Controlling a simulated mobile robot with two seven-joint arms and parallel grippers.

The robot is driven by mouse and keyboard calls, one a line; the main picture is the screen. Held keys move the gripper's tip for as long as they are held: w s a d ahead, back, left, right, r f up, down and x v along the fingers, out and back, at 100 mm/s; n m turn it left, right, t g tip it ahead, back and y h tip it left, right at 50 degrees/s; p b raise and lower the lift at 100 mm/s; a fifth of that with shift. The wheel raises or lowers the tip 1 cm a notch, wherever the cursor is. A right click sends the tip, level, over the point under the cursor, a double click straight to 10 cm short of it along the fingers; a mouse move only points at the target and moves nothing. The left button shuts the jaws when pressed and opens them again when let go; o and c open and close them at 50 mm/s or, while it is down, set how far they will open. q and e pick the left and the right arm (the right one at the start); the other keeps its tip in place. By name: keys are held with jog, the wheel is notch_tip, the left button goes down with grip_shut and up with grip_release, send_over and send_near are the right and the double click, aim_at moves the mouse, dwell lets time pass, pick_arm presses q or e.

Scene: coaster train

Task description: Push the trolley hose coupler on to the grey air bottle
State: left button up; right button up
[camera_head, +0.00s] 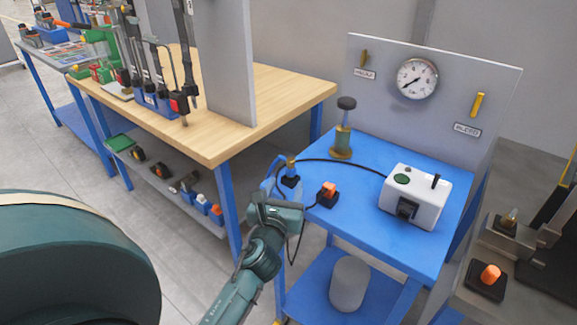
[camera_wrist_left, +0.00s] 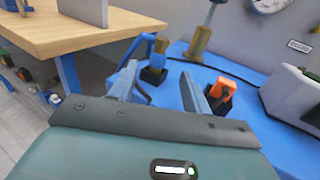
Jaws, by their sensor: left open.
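The blue trolley (camera_head: 365,220) carries a white box (camera_head: 415,197) with a black hose (camera_head: 335,160). The hose runs left to a brass fitting, which looks like the hose coupler (camera_head: 291,163), upright in a black holder near the trolley's left edge. It also shows in the left wrist view (camera_wrist_left: 158,47). A grey cylinder, apparently the air bottle (camera_head: 349,284), stands on the lower shelf. My left gripper (camera_head: 284,192) is open and empty at the trolley's front-left edge, apart from the coupler, which lies beyond its fingers (camera_wrist_left: 163,80). My right gripper is out of view.
An orange-topped piece (camera_head: 328,189) in a black holder sits close to the right of my left gripper. A brass pump-like post (camera_head: 342,135) and a gauge panel (camera_head: 417,79) stand behind. A wooden bench (camera_head: 285,90) is at left.

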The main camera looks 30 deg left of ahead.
aim_at(290, 172)
pick_arm(q)
jog(key=x, duration=0.8)
jog(key=shift+a, duration=0.2)
grip_shut()
